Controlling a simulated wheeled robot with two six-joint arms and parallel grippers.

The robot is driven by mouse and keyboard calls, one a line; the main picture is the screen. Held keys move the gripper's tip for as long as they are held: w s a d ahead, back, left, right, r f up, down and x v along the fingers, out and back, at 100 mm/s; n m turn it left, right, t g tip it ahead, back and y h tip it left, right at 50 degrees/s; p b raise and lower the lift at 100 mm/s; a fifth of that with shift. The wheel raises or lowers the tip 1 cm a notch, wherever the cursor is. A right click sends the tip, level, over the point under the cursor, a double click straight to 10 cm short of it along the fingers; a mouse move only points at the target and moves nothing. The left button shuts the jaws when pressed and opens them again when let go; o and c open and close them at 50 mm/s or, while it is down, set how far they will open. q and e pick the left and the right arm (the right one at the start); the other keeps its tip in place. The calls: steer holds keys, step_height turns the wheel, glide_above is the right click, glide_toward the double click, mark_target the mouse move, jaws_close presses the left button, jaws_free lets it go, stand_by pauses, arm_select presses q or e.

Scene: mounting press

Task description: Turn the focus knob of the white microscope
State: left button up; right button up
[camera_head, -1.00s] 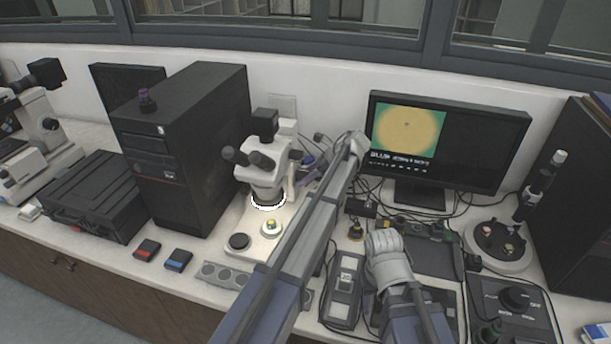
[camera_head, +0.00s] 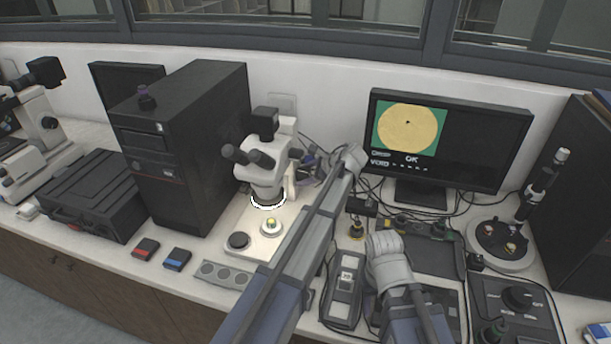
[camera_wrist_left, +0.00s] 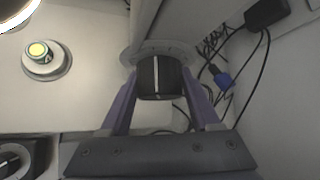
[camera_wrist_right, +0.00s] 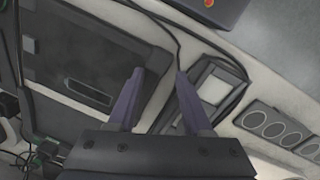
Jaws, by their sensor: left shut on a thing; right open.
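The white microscope (camera_head: 262,165) stands left of centre in the head view, its ring light lit over a sample on its base. Its black focus knob (camera_wrist_left: 160,78), with a white line, shows in the left wrist view, set on a pale graduated dial. My left gripper (camera_wrist_left: 160,95) is shut on the knob, one purple finger on each side. In the head view, my left arm partly hides that side of the microscope. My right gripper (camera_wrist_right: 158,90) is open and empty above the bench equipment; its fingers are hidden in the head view.
The monitor (camera_head: 446,140) shows a sharp-edged yellow disc and the text OK. A black computer tower (camera_head: 185,150) stands left of the microscope. Cables run behind the left gripper. Red and blue boxes (camera_head: 177,259) lie at the front; a button strip (camera_head: 222,275) lies near them.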

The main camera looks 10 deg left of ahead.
mark_target(309, 172)
arm_select(q)
steer(key=o, duration=1.4)
steer(key=shift+c, duration=0.2)
steer(key=p+v, duration=0.5)
steer(key=v, duration=0.2)
steer(key=shift+r, duration=0.15)
arm_select(e)
step_height(309, 172, up, 5)
steer(key=shift+f, duration=0.1)
arm_select(q)
steer(key=shift+s+d+r, duration=0.1)
steer(key=shift+d+r, duration=0.05)
steer(key=shift+d, duration=0.05)
arm_select(e)
steer(key=shift+r, duration=0.2)
arm_select(q)
steer(key=shift+d, duration=0.1)
